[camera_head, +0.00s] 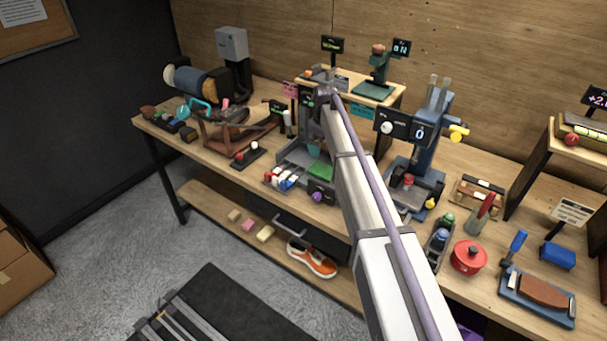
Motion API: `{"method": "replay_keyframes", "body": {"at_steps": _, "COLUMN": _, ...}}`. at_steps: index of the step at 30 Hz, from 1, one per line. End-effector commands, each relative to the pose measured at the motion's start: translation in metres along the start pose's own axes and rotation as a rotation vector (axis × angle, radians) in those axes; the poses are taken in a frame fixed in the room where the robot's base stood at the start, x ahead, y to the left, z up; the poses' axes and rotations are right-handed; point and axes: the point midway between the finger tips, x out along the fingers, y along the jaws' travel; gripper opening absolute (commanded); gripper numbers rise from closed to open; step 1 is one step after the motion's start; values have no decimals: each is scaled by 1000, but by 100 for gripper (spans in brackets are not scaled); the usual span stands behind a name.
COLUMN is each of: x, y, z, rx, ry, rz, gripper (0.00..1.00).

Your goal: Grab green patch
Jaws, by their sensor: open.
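A small flat green patch (320,168) lies on the grey base of a machine in the middle of the workbench. My arm passes just to its right and hides part of the area around it. My gripper (321,88) is at the far end of the arm, above and behind the green patch in the picture, and apart from it. The gripper is small and partly merged with the machine behind it; it is open, and I see nothing held in it.
The wooden workbench (232,150) is crowded. A blue press (432,150) stands right of my arm, with a red pot (468,257) nearer. A brush machine (200,85) is at the left. An orange sneaker (312,259) lies on the lower shelf.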

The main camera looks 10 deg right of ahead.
Motion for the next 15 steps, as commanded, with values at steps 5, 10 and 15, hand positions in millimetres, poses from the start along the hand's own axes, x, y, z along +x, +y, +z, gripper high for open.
{"method": "replay_keyframes", "body": {"at_steps": 5, "x": 24, "y": -1, "z": 1, "rx": 2, "ry": 0, "rz": 0, "gripper": 100}}
{"method": "replay_keyframes", "body": {"at_steps": 10, "x": 58, "y": -2, "z": 2, "rx": 3, "ry": 0, "rz": 0, "gripper": 100}}
{"method": "replay_keyframes", "body": {"at_steps": 15, "x": 57, "y": -2, "z": 2, "rx": 3, "ry": 0, "rz": 0, "gripper": 100}}
